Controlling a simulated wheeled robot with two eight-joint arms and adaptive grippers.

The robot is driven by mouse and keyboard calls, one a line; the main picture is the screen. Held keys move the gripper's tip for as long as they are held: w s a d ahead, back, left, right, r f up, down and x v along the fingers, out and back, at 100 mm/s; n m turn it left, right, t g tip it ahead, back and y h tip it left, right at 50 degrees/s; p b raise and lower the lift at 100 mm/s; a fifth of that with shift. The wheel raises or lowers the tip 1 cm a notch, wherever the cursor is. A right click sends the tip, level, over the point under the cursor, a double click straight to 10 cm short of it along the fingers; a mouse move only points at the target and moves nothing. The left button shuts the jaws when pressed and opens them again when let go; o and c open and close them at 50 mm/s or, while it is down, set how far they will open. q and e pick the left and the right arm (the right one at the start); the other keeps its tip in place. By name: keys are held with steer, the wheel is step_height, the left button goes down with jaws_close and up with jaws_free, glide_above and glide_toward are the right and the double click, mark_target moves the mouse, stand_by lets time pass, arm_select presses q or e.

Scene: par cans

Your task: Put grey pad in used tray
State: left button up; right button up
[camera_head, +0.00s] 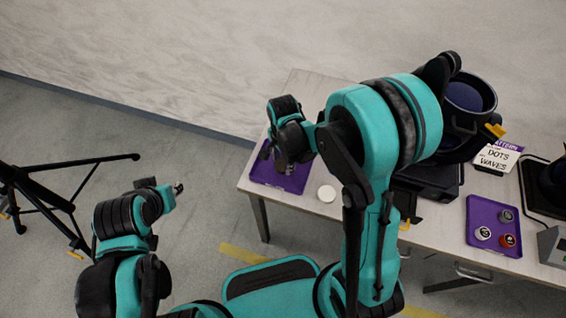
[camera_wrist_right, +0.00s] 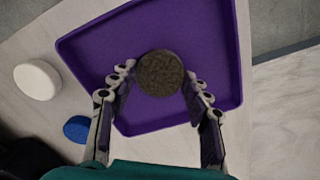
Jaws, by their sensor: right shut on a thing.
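My right gripper (camera_head: 286,166) is over the empty-looking purple tray (camera_head: 298,182) at the left end of the table. In the right wrist view it is shut on the grey pad (camera_wrist_right: 160,73), a dark, rough-faced round disc between its fingertips. The pad shows against the floor of the purple tray (camera_wrist_right: 190,25); its height above the tray is hard to tell. In the head view the pad is hidden by the gripper. No label shows on this tray. My left gripper (camera_head: 178,188) is away from the table, over the floor; its jaws are too small to read.
A white disc (camera_head: 326,193) lies beside the tray, and a blue disc (camera_wrist_right: 77,128) shows near the tray's edge. Another purple tray (camera_head: 480,208) at right holds 3 round pieces. A stage lamp (camera_head: 468,98) and a "DOTS WAVES" card (camera_head: 497,157) stand further back.

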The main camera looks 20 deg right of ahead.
steer(key=shift+f, duration=0.2)
steer(key=o, duration=0.8)
steer(key=shift+r, duration=0.1)
steer(key=shift+c, duration=0.2)
steer(key=shift+r, duration=0.1)
